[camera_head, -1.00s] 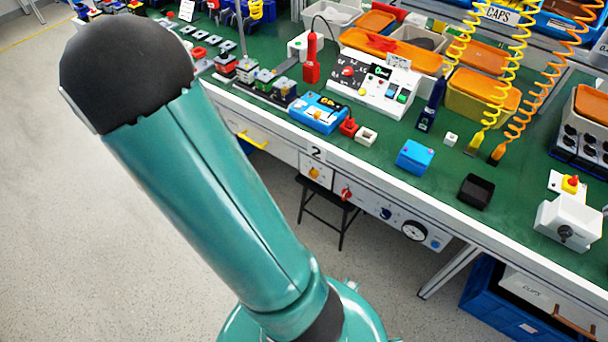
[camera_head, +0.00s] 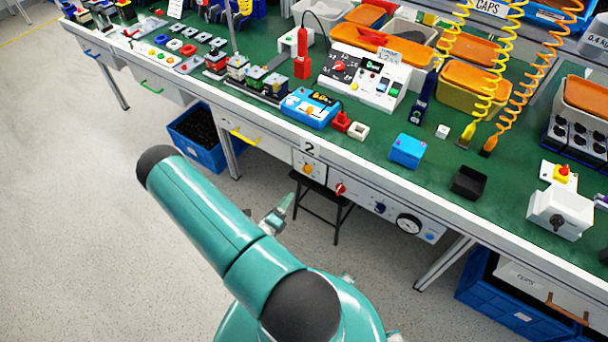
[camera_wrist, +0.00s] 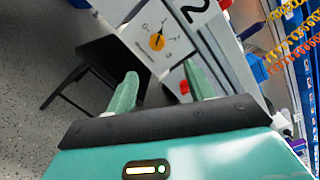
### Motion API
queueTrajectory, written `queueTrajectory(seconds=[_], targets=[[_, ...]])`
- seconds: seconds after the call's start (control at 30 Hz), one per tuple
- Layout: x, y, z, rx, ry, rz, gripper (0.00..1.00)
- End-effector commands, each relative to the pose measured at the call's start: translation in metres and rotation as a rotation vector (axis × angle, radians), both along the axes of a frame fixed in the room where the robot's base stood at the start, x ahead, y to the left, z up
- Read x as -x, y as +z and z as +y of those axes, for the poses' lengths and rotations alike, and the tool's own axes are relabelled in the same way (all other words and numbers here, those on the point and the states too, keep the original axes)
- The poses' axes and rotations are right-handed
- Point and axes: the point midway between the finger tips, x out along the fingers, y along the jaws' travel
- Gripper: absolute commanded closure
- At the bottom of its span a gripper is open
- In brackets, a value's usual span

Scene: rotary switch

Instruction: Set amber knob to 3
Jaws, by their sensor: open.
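The amber knob (camera_head: 307,169) is on a white plate on the bench's front panel, under the label 2. It also shows in the wrist view (camera_wrist: 157,42), with dial marks around it too small to read surely. My gripper (camera_wrist: 160,76) is open and empty. In the wrist view, the knob lies beyond the gap between the fingertips, and nothing touches it. In the head view, my gripper (camera_head: 280,211) is below and left of the knob, partly hidden by my arm.
A red knob (camera_head: 340,189), a blue knob (camera_head: 380,208) and a round gauge (camera_head: 409,223) sit right of the amber knob on the panel. A black stool (camera_head: 322,206) stands under the bench. A blue crate (camera_head: 197,140) is farther left. Floor at left is clear.

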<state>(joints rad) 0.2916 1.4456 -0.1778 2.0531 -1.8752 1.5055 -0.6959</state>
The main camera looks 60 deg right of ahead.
Motion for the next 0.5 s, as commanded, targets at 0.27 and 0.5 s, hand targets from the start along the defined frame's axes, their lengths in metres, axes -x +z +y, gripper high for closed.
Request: queueTrajectory(seconds=[0.27, 0.5], targets=[[0.005, -0.008, -0.019, -0.005, 0.017, 0.026, 0.47], [0.006, -0.007, -0.065, -0.004, 0.015, 0.023, 0.47]])
